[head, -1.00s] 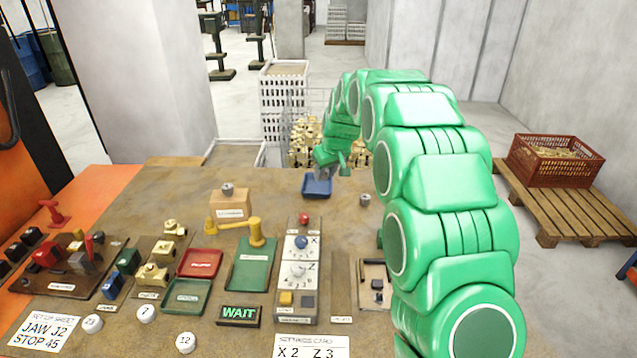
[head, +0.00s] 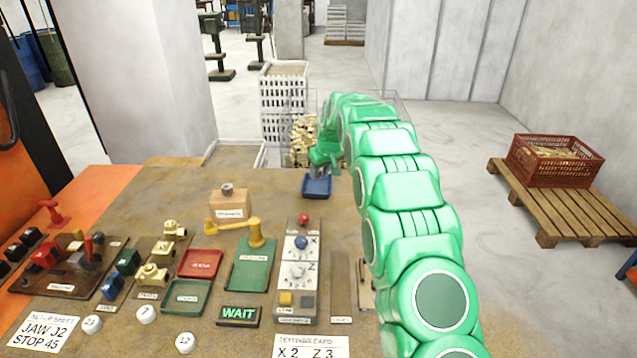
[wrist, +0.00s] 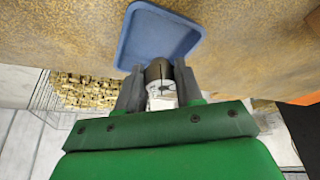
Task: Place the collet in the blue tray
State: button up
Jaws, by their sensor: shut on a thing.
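My gripper (wrist: 159,88) is shut on the collet (wrist: 160,75), a short grey metal cylinder with a slotted, pale end face. In the wrist view the blue tray (wrist: 158,34) lies just beyond the fingertips, and the collet overlaps its near edge. In the head view the blue tray (head: 317,187) sits at the far side of the brown bench. My gripper (head: 321,171) is over its back part there, and the collet is too small or hidden to make out. The tray looks empty.
A similar grey piece (head: 227,188) stands on a cardboard box (head: 230,205) to the left. Brass parts (head: 303,138) in a wire basket lie beyond the bench edge. Red (head: 200,263) and green trays, a yellow-handled tool and a control panel (head: 298,270) fill the front.

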aim_at(316, 188)
jog(key=shift+w+a+f, duration=0.2)
jog(key=shift+w+f, duration=0.8)
jog(key=shift+f, duration=0.25)
jog(key=shift+w+f, duration=0.25)
jog(key=shift+f, duration=1.65)
jog(key=shift+f, duration=0.1)
jog(key=o, duration=1.1)
